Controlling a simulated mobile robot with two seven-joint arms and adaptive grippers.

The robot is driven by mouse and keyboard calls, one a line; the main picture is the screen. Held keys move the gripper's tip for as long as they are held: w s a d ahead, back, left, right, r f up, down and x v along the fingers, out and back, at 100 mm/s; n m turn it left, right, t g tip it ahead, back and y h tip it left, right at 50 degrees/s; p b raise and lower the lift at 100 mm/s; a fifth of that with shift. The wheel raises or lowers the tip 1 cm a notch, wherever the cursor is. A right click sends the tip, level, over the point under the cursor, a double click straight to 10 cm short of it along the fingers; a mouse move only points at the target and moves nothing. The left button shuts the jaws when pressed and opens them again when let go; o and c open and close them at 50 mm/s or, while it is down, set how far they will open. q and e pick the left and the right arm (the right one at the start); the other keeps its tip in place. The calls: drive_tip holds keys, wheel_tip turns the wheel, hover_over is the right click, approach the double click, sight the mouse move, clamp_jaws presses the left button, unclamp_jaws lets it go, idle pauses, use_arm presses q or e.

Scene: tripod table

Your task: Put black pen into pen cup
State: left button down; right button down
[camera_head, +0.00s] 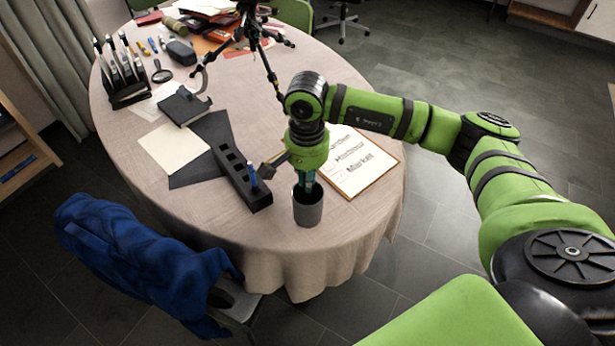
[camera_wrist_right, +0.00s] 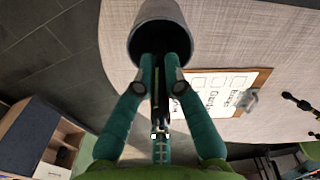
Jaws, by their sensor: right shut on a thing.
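The grey cylindrical pen cup (camera_head: 308,212) stands upright near the table's front edge. It also shows at the top of the right wrist view (camera_wrist_right: 158,10), its dark mouth facing the fingers. My right gripper (camera_head: 306,182) points down at the cup's mouth, with its teal fingertips at or just inside the rim. In the right wrist view the fingers (camera_wrist_right: 160,68) are shut on the black pen (camera_wrist_right: 159,100), which lies between them and points toward the cup. The pen's far end is lost in the dark cup. My left gripper is not in view.
A black slotted holder (camera_head: 236,175) with a blue pen (camera_head: 252,174) stands just left of the cup. A clipboard (camera_head: 362,165) lies behind and right. A blue-draped chair (camera_head: 140,260) stands in front.

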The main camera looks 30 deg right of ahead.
drive_tip(key=c, duration=1.2)
unclamp_jaws()
drive_tip(key=shift+c, duration=0.2)
wheel_tip(320, 180, up, 12)
drive_tip(key=shift+r, duration=0.1)
